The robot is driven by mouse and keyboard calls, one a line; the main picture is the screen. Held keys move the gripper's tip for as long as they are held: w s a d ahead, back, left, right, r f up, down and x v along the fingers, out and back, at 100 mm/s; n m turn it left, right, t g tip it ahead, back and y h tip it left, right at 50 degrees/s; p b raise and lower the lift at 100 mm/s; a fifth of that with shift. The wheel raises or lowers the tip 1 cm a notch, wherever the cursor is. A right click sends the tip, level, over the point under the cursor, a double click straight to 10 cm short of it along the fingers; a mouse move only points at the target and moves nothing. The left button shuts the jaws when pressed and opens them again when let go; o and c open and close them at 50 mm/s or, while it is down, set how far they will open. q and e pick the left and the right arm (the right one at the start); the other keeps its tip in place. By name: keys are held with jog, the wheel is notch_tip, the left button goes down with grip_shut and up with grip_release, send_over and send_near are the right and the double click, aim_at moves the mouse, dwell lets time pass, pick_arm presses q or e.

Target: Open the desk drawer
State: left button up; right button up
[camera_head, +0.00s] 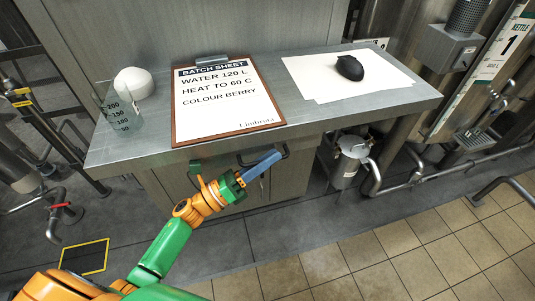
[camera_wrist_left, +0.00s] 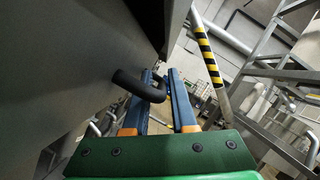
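The desk (camera_head: 330,115) has a drawer front (camera_head: 222,160) under its top, seen obliquely in the head view. A dark drawer handle (camera_head: 286,150) sticks out from it, partly hidden by my gripper. In the left wrist view the handle (camera_wrist_left: 135,84) is a black loop on the grey drawer front (camera_wrist_left: 70,50). My left gripper (camera_head: 268,162) is at the handle with its blue fingers apart. In the left wrist view the handle's outer bar reaches into the gap between the fingers (camera_wrist_left: 162,85); I cannot tell whether it touches either finger. My right gripper is not in view.
Pipes and a metal vessel (camera_head: 350,160) stand right of the drawer. The tiled floor in front (camera_head: 390,245) is clear.

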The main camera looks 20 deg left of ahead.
pick_arm(q)
grip_shut()
dwell(1.4)
